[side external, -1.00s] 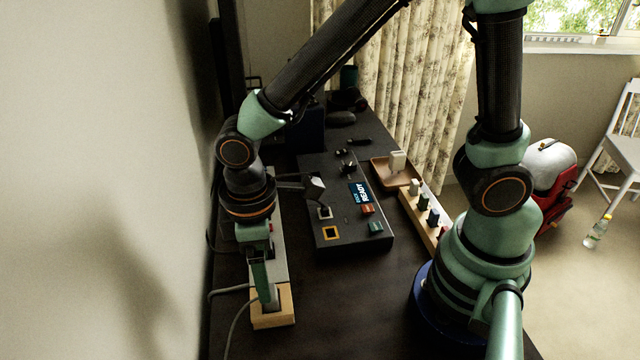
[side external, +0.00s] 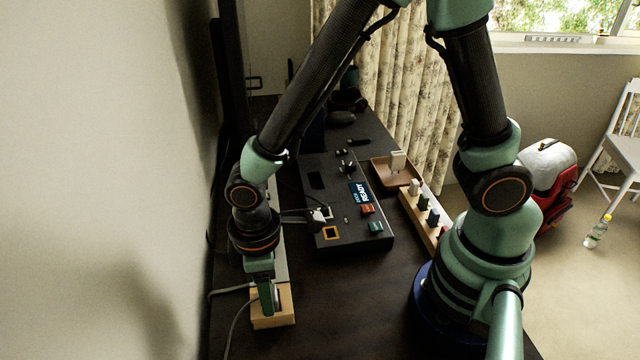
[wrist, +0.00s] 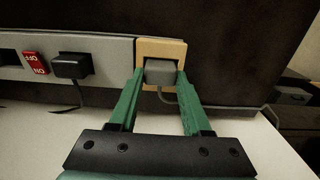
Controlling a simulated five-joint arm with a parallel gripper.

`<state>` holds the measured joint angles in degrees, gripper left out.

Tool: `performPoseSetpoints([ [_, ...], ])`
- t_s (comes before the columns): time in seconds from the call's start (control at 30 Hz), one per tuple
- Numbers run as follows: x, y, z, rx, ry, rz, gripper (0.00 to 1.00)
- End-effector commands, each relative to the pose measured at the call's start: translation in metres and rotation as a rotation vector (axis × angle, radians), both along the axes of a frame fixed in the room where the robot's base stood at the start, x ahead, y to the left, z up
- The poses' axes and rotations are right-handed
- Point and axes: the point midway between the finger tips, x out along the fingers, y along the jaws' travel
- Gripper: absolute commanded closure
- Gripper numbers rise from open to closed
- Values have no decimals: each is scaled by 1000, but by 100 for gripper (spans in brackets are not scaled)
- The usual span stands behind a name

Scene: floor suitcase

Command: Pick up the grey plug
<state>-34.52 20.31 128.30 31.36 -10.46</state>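The grey plug (wrist: 160,72) sits in a pale wooden block (wrist: 172,47) at the end of the power strip in the wrist view. Its grey cable hangs below it. My gripper (wrist: 160,76) is open, with one green finger on each side of the plug and the tips close to its sides. A narrow gap seems to show on each side. In the side external view my gripper (side external: 266,308) points down at the wooden block (side external: 285,318) and hides most of the plug.
A black control panel (side external: 345,225), a rack of plugs (side external: 418,222) and a brown tray (side external: 385,177) stand to the right. The desk front is clear.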

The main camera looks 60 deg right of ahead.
Motion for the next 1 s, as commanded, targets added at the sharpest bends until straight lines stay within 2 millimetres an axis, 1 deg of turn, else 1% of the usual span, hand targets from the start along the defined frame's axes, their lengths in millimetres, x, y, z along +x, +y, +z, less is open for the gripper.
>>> performPoseSetpoints([
  [0.03,0,0,0,0,0,0,89],
  [0.07,0,0,0,0,0,0,100],
  [0.37,0,0,1,0,0,0,100],
  [0.57,1,1,12,2,-2,0,100],
  [0.67,1,1,23,2,-4,0,100],
  [0.77,1,1,40,4,-6,0,100],
  [0.87,1,1,63,5,-8,0,100],
  [1.0,2,1,105,6,-8,0,100],
])
